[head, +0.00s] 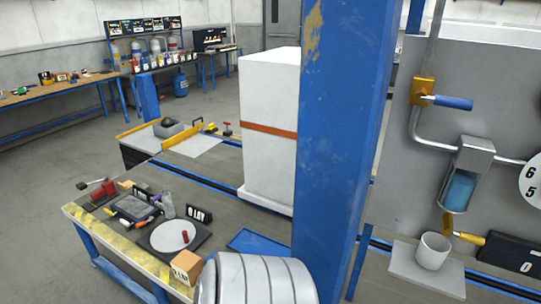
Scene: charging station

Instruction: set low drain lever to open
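A yellow valve lever (461,233) sits low on the grey panel at the right, just above and right of a white cup; I take it for the low drain lever. Its handle slopes down to the right, toward a black block (509,254) with a white mark. Higher on the panel, a second valve has a yellow body (421,91) and a blue handle (453,103) pointing right, nearly level. A sight glass with blue liquid (459,190) hangs between the two valves. Neither of my grippers is in view.
The white cup (432,251) stands on a grey plate (403,267) below the low valve. A thick blue post (335,130) rises left of the panel. A workbench with tools (130,206) and a tall white box (268,130) stand further left. Open floor lies at far left.

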